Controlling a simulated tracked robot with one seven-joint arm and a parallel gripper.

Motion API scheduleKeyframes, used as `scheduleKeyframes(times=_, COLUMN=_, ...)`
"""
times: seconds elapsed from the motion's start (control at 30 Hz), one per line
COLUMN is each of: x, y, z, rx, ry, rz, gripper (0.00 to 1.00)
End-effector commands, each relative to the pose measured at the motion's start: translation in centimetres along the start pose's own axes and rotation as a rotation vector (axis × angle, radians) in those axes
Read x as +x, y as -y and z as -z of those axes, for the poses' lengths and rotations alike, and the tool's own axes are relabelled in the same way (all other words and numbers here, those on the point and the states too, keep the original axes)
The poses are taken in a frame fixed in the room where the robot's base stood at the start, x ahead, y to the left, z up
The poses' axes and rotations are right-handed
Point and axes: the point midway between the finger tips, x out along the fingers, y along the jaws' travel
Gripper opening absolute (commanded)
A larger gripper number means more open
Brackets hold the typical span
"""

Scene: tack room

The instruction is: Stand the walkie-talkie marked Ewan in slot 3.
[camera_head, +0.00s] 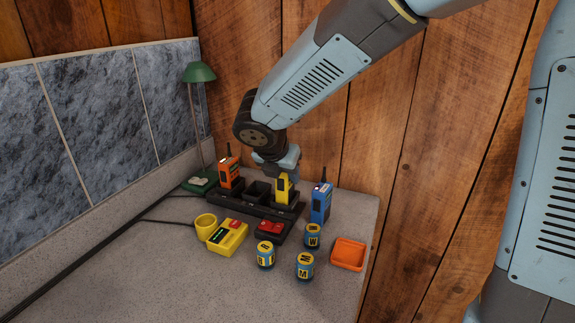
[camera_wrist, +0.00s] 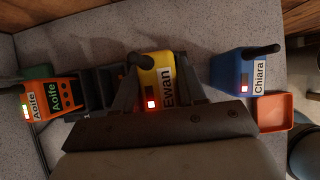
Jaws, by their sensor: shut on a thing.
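The yellow walkie-talkie marked Ewan (camera_wrist: 165,82) is upright between the fingers of my gripper (camera_head: 283,178), which is shut on it. In the wrist view its small light is red. In the head view the yellow walkie-talkie (camera_head: 282,191) is at the right end of the black charging rack (camera_head: 243,205). I cannot tell whether its base is fully seated in that slot or just above it. Slot numbers are not readable.
The blue walkie-talkie marked Chiara (camera_wrist: 240,75) stands on the counter right of the rack, its light red. In front are several blue-yellow cans (camera_head: 265,255), an orange tray (camera_head: 348,254), a yellow device (camera_head: 228,237) and a yellow cup (camera_head: 205,226). A green lamp (camera_head: 199,72) stands behind left.

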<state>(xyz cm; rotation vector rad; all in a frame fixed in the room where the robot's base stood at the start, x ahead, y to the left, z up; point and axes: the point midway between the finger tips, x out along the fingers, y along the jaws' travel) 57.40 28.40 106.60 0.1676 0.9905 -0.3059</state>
Motion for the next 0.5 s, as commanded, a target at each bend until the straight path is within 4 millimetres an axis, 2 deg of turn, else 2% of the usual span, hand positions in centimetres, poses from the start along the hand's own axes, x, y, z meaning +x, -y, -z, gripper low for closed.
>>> scheduleKeyframes(times=0.5, x=0.65, y=-0.03, z=0.47, rx=-0.001, ry=0.0, rz=-0.001, gripper=0.0)
